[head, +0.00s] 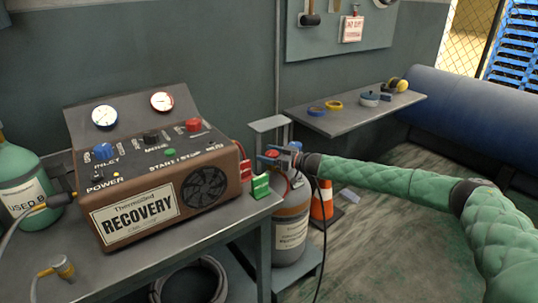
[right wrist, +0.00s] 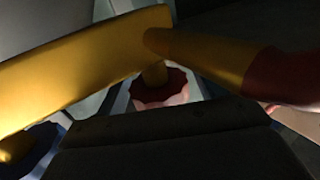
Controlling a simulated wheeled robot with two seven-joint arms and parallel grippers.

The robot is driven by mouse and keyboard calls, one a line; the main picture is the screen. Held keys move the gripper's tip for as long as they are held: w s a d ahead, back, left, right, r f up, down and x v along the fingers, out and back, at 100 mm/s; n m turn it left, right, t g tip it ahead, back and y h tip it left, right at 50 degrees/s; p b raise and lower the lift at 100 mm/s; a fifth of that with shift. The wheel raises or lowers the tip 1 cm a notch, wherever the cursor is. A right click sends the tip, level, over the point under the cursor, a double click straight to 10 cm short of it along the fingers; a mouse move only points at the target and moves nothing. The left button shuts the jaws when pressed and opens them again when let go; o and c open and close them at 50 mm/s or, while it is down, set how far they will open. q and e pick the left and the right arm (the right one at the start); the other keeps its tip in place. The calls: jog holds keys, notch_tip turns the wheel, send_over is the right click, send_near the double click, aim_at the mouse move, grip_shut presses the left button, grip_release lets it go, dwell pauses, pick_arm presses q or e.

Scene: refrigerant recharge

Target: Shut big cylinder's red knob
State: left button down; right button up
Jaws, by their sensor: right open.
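A red knob (head: 272,154) shows at the gripper's fingers in the head view. In the right wrist view, a dark red scalloped knob (right wrist: 158,90) sits ahead between the fingers, partly hidden by yellow valve parts (right wrist: 90,65). I cannot tell whether the fingers touch it. A blue knob (right wrist: 28,150) shows at lower left there. My left gripper is out of view.
The recovery machine (head: 165,175) stands on the workbench (head: 215,235), with a green-and-white block (head: 261,187) at its corner. A black hose (head: 323,240) hangs beside the cylinder, near an orange cone (head: 328,200). A wall shelf (head: 345,118) is behind. The floor at right is clear.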

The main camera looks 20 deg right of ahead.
jog(key=shift+c, duration=0.4)
jog(key=c, duration=0.9)
